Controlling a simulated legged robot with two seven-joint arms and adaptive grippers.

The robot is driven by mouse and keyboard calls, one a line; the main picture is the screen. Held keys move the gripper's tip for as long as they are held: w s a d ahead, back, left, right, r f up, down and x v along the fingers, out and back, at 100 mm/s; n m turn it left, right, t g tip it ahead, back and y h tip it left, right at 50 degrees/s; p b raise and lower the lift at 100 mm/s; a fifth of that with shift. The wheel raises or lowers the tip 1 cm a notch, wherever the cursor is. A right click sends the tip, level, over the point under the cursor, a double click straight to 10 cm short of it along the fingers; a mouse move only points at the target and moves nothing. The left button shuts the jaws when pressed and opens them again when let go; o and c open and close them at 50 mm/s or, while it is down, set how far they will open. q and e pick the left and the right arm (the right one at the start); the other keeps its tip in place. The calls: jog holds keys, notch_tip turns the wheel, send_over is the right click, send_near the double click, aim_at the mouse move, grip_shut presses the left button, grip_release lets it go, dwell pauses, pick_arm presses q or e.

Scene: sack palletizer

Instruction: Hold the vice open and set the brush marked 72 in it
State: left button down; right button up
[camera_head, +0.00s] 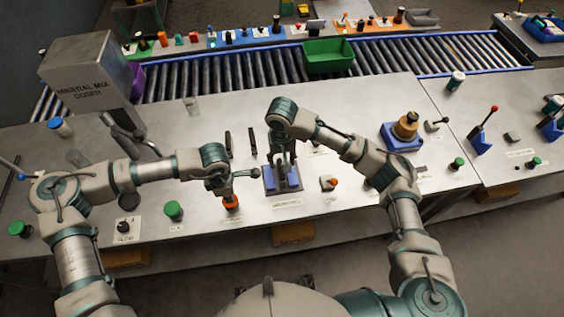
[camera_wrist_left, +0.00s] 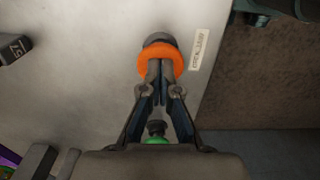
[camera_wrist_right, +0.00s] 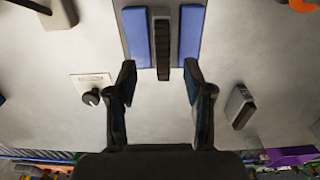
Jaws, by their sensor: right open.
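The vice shows in the head view (camera_head: 269,182) and in the right wrist view, where its two blue jaws (camera_wrist_right: 139,37) stand apart. A dark ribbed bar, seemingly a brush (camera_wrist_right: 163,50), lies between them; no number is readable on it. My right gripper (camera_wrist_right: 158,75) is open, its fingers apart on both sides of the bar's near end. My left gripper (camera_wrist_left: 160,66) has its fingertips together at an orange collar with a dark knob (camera_wrist_left: 160,58), also visible in the head view (camera_head: 231,202). Whether it grips or only touches the collar is unclear.
Other dark bars lie on the bench, one (camera_wrist_right: 240,106) right of my right gripper and one marked "51" (camera_wrist_left: 13,50) in the left wrist view. A small dark knob on a plate (camera_wrist_right: 92,96) is left of my right gripper. A roller conveyor (camera_head: 220,78) runs behind.

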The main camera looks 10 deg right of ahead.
pick_arm(q)
jog(key=shift+f, duration=0.1)
pick_arm(e)
jog(key=shift+r, duration=0.2)
pick_arm(q)
jog(key=shift+a+r, duration=0.1)
jog(key=shift+r, duration=3.5)
